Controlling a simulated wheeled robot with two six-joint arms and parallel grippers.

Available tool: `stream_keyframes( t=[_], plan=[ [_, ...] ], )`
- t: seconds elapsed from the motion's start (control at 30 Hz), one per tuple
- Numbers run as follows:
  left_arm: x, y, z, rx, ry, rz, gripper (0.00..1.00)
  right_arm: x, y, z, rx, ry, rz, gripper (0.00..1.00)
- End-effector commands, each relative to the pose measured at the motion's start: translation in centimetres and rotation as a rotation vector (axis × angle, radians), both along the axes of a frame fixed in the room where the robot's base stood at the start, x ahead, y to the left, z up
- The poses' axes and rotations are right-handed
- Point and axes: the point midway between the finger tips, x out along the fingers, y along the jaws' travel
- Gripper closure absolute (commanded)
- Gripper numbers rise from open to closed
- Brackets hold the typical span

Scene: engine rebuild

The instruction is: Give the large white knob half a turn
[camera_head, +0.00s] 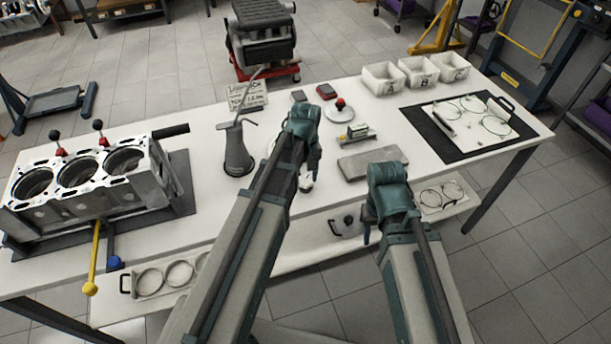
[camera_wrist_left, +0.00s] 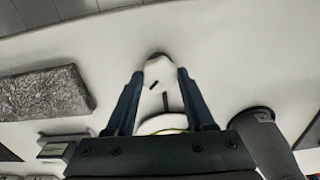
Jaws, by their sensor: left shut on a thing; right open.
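The large white knob (camera_wrist_left: 158,70) sits between the two dark blue fingers of my left gripper (camera_wrist_left: 160,76) in the left wrist view, with a finger against each side. It has a short dark mark on its face. In the head view, only a bit of the white knob (camera_head: 306,186) shows below my left gripper (camera_head: 308,170), whose arm hides the rest. My right gripper (camera_head: 367,232) is open and empty in front of the table's front edge, mostly hidden by its own wrist.
A grey slab (camera_head: 371,163) lies right of the left gripper, with an oil can (camera_head: 237,155) to its left. The engine block (camera_head: 95,185) stands at the table's left. Three white bins (camera_head: 417,72) stand at the back right. A lower shelf (camera_head: 300,258) runs below.

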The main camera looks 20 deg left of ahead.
Motion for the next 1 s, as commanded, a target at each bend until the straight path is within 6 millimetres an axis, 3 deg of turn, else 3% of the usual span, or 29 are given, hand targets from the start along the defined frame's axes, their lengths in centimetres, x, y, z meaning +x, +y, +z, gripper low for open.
stream_keyframes(
  t=[0.6,1.0],
  plan=[
    [0.0,0.0,0.0,0.0,0.0,0.56,1.0,0.0,0.0,0.0,0.0,0.0,0.0,0.5],
    [0.0,0.0,0.0,0.0,0.0,0.781,1.0,0.0,0.0,0.0,0.0,0.0,0.0,0.5]
  ],
)
